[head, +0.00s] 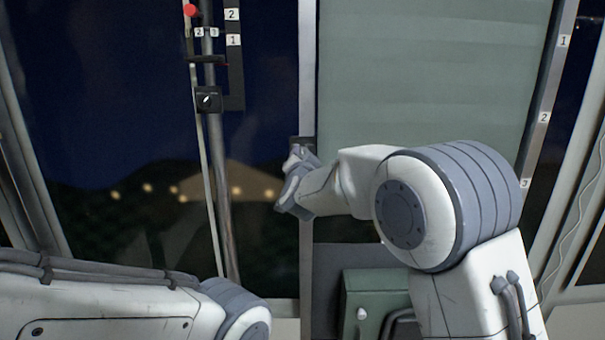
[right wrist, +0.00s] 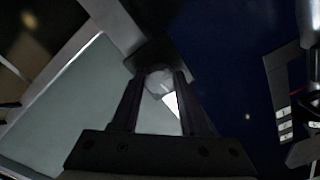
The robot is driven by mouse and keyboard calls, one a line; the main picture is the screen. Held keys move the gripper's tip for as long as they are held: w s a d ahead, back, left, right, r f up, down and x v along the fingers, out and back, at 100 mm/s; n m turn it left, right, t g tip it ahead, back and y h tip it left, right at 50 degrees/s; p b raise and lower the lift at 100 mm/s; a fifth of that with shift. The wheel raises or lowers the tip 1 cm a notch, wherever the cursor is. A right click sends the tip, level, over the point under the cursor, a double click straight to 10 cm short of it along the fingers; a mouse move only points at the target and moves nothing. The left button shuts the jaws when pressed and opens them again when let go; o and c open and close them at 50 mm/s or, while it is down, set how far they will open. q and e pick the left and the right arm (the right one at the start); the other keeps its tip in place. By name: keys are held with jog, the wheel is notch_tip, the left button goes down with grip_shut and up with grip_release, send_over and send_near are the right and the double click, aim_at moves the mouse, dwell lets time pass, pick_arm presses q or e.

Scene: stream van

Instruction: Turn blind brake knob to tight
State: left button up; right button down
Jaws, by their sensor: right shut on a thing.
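My right gripper (head: 291,182) is at the pale post between the two windows, in front of a small dark mount (head: 302,141). In the right wrist view its two dark fingers (right wrist: 158,92) are closed on a round grey knob, the blind brake knob (right wrist: 157,80). A white pointer-like patch (right wrist: 171,103) shows between the fingers. The knob's markings cannot be read, and the gripper hides the knob in the head view. The grey-green blind (head: 430,75) hangs to the right of the post. My left arm shows at the lower left; its gripper is out of view.
A vertical pole (head: 216,165) with a small dark knob box (head: 207,99) and a red ball (head: 190,10) stands left of the post. Number labels (head: 543,118) run down the right frame. A green box (head: 372,292) sits below the blind, beneath my right arm.

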jog(key=shift+m+b, duration=4.05)
jog(key=shift+m, duration=0.95)
jog(key=shift+c, duration=2.1)
grip_release()
